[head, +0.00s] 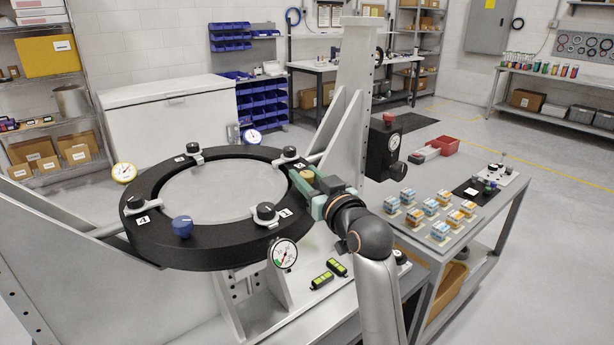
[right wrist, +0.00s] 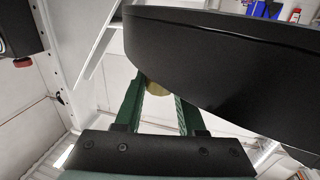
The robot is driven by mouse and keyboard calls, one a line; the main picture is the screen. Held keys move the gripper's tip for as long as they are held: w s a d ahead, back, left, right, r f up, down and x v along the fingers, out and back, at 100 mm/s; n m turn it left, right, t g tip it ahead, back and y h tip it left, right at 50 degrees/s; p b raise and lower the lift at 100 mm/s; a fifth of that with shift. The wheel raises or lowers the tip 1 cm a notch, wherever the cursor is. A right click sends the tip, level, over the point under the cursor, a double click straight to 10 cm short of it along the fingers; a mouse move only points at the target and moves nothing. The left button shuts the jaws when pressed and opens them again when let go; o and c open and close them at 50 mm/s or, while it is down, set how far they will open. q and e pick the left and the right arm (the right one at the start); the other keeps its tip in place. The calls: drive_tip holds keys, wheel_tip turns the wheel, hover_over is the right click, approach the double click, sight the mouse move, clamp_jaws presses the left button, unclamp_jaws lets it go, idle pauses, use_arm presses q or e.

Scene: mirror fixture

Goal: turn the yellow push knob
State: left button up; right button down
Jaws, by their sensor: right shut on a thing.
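The yellow push knob (head: 308,174) sits at the right outer side of the black ring (head: 200,254) of the mirror fixture. My right gripper (head: 303,182), with green fingers, reaches it from the right and is shut on it. In the right wrist view, the yellow push knob (right wrist: 155,92) shows between the two green fingers of my right gripper (right wrist: 154,98), partly hidden by the ring's black edge (right wrist: 225,65). My left gripper is not in view.
A blue knob (head: 182,226) and several black clamp knobs stand on the ring. A dial gauge (head: 284,253) hangs at its front. A grey upright bracket (head: 352,100) stands close behind my right gripper. A black box with a red button (head: 385,150) is to its right.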

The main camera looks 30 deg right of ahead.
drive_tip(key=shift+n+y, duration=0.3)
drive_tip(key=shift+y, duration=0.2)
drive_tip(key=shift+n+y, duration=0.3)
drive_tip(key=shift+d+n+y+b, duration=0.1)
drive_tip(key=shift+n+y+b, duration=0.4)
drive_tip(key=shift+y, duration=0.6)
drive_tip(key=n+y+b, duration=0.2)
drive_tip(key=n+g+y+b, duration=0.1)
drive_tip(key=y+b, duration=0.2)
drive_tip(key=n+g+y+b, duration=0.1)
drive_tip(key=n+y+b, duration=0.1)
drive_tip(key=y+b, duration=0.1)
drive_tip(key=shift+f+n, duration=0.25)
drive_tip(key=shift+n, duration=0.05)
drive_tip(key=shift+w+r+n+g+y+b, duration=0.1)
drive_tip(key=shift+r+n+g+y+b, duration=0.05)
drive_tip(key=shift+n+g+y+b, duration=0.85)
drive_tip(key=shift+r+n+g+y, duration=0.15)
drive_tip(key=shift+n+g+y, duration=0.2)
drive_tip(key=shift+y, duration=0.35)
drive_tip(key=shift+r+n+g+y+p, duration=0.15)
drive_tip(key=shift+n+g+y+p, duration=0.15)
drive_tip(key=shift+n+g+y, duration=0.75)
drive_tip(key=n+g+y+p, duration=0.1)
drive_tip(key=g, duration=0.1)
drive_tip(key=shift+n+g, duration=0.3)
drive_tip(key=shift+g, duration=0.1)
drive_tip(key=shift+n+g+y+p, duration=0.45)
drive_tip(key=shift+n+g+y, duration=0.4)
drive_tip(key=shift+g, duration=0.45)
